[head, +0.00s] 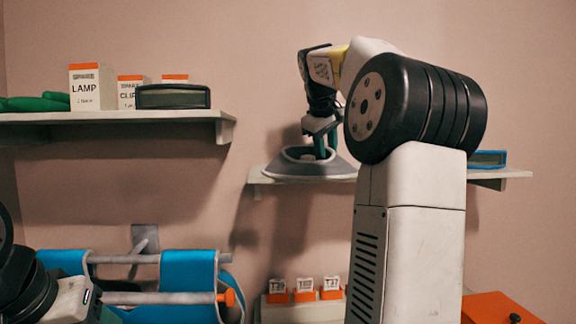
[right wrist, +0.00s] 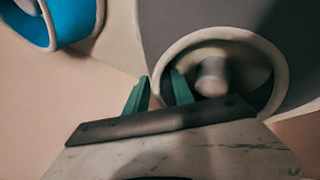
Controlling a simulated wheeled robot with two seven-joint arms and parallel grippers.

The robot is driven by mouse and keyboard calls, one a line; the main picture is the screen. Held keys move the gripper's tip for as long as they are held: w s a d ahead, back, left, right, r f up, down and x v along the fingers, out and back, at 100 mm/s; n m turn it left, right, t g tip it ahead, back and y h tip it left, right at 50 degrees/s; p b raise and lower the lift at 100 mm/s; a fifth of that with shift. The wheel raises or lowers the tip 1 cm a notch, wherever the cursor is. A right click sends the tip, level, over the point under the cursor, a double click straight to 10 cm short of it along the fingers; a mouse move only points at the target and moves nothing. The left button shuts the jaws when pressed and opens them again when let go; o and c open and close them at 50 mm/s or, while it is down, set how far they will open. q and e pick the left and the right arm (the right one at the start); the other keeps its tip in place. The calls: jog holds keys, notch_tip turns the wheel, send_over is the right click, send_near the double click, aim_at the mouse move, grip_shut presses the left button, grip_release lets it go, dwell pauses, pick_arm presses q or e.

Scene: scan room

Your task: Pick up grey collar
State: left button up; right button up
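The grey collar (head: 283,170), a wide flared ring, is at the right shelf, level with its top. I cannot tell whether it rests on the shelf or hangs just above it. My right gripper (head: 325,140) points down at the collar's raised inner rim. In the right wrist view, the green fingers of the gripper (right wrist: 158,90) stand close together on both sides of the pale rim of the collar (right wrist: 190,42), one inside the opening and one outside. They look shut on the rim. My left gripper is out of view; only part of my left arm shows at the lower left.
The right shelf (head: 515,173) also holds a blue-edged box (head: 488,159). The left shelf (head: 120,116) bears labelled boxes (head: 92,87), a dark case (head: 173,96) and a green item (head: 35,103). Below are blue slings (head: 187,270), orange-based labelled blocks (head: 304,290) and an orange box (head: 498,308).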

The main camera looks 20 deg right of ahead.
grip_shut()
jog(key=shift+r, duration=0.15)
